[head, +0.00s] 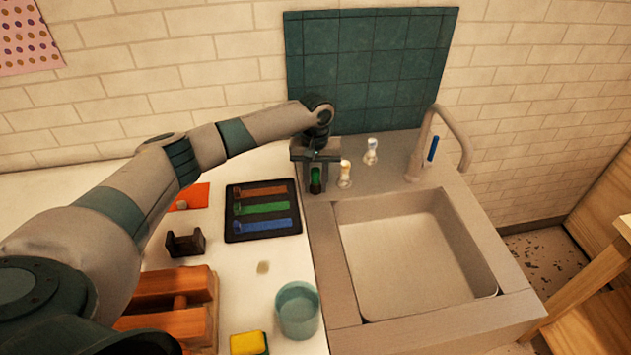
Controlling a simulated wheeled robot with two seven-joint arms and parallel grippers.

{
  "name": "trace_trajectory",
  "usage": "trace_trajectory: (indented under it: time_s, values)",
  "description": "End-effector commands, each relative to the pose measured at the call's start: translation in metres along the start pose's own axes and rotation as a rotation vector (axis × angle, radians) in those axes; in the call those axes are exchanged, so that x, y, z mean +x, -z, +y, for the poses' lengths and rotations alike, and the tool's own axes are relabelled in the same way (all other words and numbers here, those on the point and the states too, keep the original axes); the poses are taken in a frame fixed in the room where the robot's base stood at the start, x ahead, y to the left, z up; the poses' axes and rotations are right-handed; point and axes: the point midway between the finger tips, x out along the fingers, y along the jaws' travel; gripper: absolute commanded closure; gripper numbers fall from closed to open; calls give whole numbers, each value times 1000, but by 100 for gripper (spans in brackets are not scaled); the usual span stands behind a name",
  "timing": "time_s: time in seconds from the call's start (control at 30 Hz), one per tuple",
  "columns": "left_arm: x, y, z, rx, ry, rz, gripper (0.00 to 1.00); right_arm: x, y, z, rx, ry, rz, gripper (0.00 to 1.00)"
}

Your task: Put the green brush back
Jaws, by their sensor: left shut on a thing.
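My left gripper (316,172) points down at the back left corner of the sink surround. It is shut on the green brush (315,181), of which only a small dark green part shows between the fingers. The rest of the brush is hidden by the gripper. A black tray (231,235) with red, green and blue strips lies on the white counter, left of and nearer than the gripper. The green strip is the middle one. My right gripper is not in view.
Two small pale brushes or bottles (345,174) (371,152) stand right of the gripper, by the sink (415,255). The tap (420,150) has a blue item beside it. A blue-grey cup (298,310), yellow sponge (248,343), dark holder (186,243) and wooden rack (180,290) occupy the near counter.

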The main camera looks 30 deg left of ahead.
Motion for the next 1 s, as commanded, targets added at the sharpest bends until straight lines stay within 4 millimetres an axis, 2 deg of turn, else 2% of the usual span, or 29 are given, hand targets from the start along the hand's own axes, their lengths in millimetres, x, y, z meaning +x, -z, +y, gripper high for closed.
trace_trajectory:
  time_s: [0.23, 0.27, 0.33, 0.37, 0.57, 0.63, 0.67, 1.0]
  values:
    - [0, 0, 0, 0, 0, 0, 95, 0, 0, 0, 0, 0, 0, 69]
    - [0, 0, 0, 0, 0, 0, 70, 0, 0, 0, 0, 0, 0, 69]
    - [0, 0, 0, 0, 0, 0, 53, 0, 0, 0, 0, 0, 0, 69]
    - [0, 0, 0, 0, 0, 0, 51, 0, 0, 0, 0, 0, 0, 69]
    - [0, 0, 0, 0, 0, 0, 51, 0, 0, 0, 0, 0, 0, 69]
    - [0, 0, 0, 0, 0, 0, 34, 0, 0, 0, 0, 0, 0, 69]
    - [0, 0, 0, 0, 0, 0, 32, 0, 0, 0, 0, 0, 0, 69]
    - [0, 0, 0, -1, 1, 0, 32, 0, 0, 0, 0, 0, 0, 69]
